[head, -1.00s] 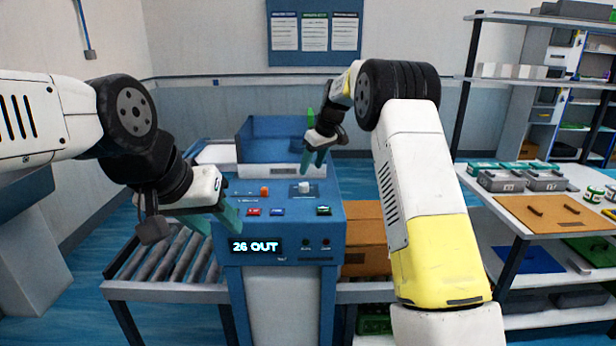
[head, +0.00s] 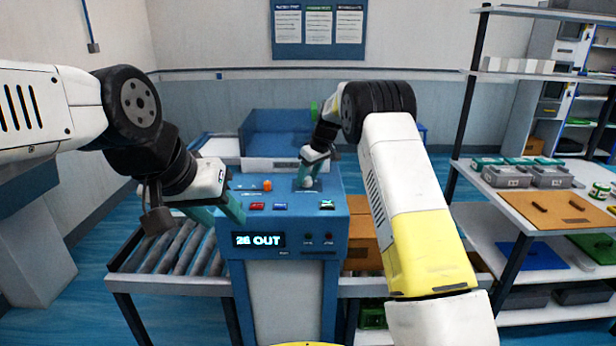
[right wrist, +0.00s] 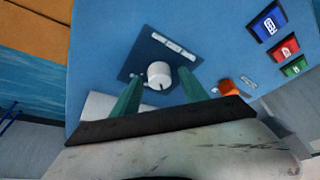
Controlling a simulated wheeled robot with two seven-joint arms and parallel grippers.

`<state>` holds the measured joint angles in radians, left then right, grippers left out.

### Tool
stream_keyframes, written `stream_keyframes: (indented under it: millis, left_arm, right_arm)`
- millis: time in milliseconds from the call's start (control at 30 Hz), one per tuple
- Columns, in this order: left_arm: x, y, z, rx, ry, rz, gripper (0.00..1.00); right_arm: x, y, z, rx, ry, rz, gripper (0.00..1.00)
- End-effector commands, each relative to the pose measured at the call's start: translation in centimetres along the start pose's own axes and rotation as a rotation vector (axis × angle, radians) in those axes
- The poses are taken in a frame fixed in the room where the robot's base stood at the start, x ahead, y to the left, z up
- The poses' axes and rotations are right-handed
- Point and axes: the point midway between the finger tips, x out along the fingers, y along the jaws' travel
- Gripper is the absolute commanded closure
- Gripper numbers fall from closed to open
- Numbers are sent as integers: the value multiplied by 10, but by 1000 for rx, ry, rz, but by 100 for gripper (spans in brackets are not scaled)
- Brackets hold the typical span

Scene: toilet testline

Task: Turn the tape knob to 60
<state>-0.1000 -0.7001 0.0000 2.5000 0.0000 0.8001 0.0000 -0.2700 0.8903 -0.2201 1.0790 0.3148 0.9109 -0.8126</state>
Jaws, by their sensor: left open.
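The white tape knob (right wrist: 160,74) stands on a dark square plate on the blue machine's top panel; in the head view the knob (head: 308,184) is partly hidden by my right gripper. My right gripper (head: 306,178) points down at it. In the right wrist view my right gripper's (right wrist: 158,92) green fingers are apart, one on each side of the knob near their tips; contact is not clear. The display (head: 257,240) reads OUT after a blurred number, seemingly 26. My left gripper (head: 238,214) is open at the panel's left front edge, away from the knob.
An orange knob (head: 267,185) and red (head: 257,206), blue (head: 280,206) and green (head: 327,204) buttons sit on the same panel. A blue tray (head: 275,135) stands behind. A roller conveyor (head: 175,255) is at the left, and a shelf with boxes (head: 550,177) at the right.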

Motion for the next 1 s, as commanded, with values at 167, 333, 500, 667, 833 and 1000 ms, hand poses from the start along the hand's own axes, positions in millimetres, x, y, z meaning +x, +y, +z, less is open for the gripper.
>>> stream_keyframes:
  millis: [167, 333, 500, 667, 833, 1000]
  left_arm:
    - [0, 0, 0, 0, 0, 0, 58]
    - [0, 0, 0, 0, 0, 0, 58]
    - [0, 0, 0, 0, 0, 0, 58]
    - [0, 0, 0, 0, 0, 0, 58]
    - [0, 0, 0, 0, 0, 0, 58]
    - [0, 0, 0, 0, 0, 0, 58]
  right_arm:
    - [0, 0, 0, 0, 0, 0, 84]
    - [0, 0, 0, 0, 0, 0, 100]
    - [0, 0, 0, 14, -1, 6, 100]
    - [0, -1, 0, 66, -1, 27, 100]
    - [-1, -2, 0, 168, -1, 71, 100]
    - [0, -3, 0, 300, -2, 126, 100]
